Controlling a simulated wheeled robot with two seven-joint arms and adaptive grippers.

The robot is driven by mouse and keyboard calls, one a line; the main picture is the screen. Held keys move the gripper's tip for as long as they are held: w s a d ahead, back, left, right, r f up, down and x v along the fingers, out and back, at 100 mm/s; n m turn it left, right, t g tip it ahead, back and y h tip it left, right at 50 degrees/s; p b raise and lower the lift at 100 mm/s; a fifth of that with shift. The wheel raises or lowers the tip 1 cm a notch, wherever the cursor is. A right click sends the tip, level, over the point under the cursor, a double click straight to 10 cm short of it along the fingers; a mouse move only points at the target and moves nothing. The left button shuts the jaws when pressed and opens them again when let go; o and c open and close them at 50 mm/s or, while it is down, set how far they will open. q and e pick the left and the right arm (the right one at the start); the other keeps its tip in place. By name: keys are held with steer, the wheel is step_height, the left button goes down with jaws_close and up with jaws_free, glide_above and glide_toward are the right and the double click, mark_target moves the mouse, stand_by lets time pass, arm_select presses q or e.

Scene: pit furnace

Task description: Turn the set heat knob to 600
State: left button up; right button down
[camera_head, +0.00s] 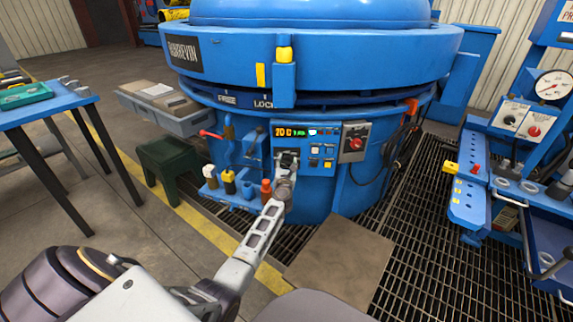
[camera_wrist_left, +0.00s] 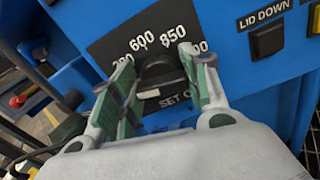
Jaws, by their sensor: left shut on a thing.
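The set heat knob (camera_wrist_left: 160,70) is black and round, on a dark dial plate (camera_wrist_left: 113,44) marked with white numbers, 600 and 850 among them. The plate's lower label is partly covered. My left gripper (camera_wrist_left: 158,84) is shut on the knob, with one green-padded finger on each side. In the head view my left gripper (camera_head: 287,163) is against the blue control panel (camera_head: 318,168) of the furnace and hides the knob. Where the knob's pointer stands cannot be told. My right gripper is not in view.
A lit display (camera_head: 290,132) shows on the panel, with several buttons beside it. A black LID DOWN button (camera_wrist_left: 268,41) is right of the dial. A red switch (camera_head: 356,144) is farther right. Bottles (camera_head: 229,181) stand on a ledge at left.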

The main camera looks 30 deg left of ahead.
arm_select(q)
steer(key=shift+m+p, duration=0.35)
steer(key=shift+m, duration=0.15)
steer(key=m+p, duration=0.3)
steer(key=m, duration=0.3)
steer(key=m+p, duration=0.3)
steer(key=m, duration=0.3)
steer(key=shift+w+d+f+m, duration=0.1)
steer(key=shift+w+d+m, duration=0.1)
steer(key=shift+m, duration=0.2)
steer(key=shift+f+m+p, duration=0.1)
steer(key=shift+m+p, duration=0.4)
steer(key=shift+m, duration=0.4)
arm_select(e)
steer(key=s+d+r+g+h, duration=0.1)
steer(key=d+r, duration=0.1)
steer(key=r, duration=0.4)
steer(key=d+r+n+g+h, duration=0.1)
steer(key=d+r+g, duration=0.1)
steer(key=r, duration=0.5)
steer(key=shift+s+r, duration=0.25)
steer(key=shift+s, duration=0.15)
arm_select(q)
steer(key=o, duration=1)
steer(key=shift+s+d, duration=0.1)
steer(key=shift+s, duration=0.2)
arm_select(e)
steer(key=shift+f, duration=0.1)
